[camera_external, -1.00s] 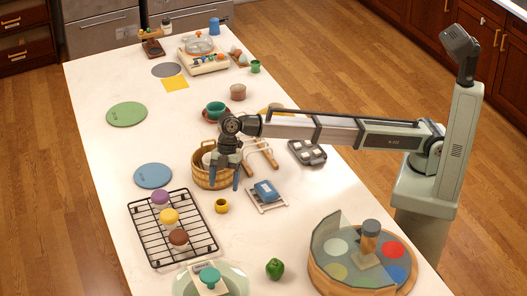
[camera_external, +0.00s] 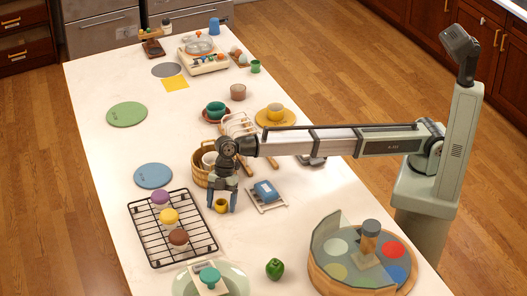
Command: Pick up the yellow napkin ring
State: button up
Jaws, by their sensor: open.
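The yellow napkin ring (camera_external: 221,206) stands on the white counter, between the black wire rack and the small white stand with a blue item. My gripper (camera_external: 221,208) is directly over it, fingers pointing down. The two blue-grey fingers are apart and come down on either side of the ring in this view. I cannot tell whether the fingers touch the ring or how exactly they line up in depth. The upper part of the ring is close below the gripper's palm and partly shaded.
A wicker basket (camera_external: 201,178) stands just behind my gripper. The black wire rack (camera_external: 150,245) with several muffin-like items is to the left, the blue item (camera_external: 265,191) to the right. A green pepper (camera_external: 275,269) and a round wooden tray (camera_external: 317,270) are in front.

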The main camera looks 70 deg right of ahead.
jog(key=c, duration=1.1)
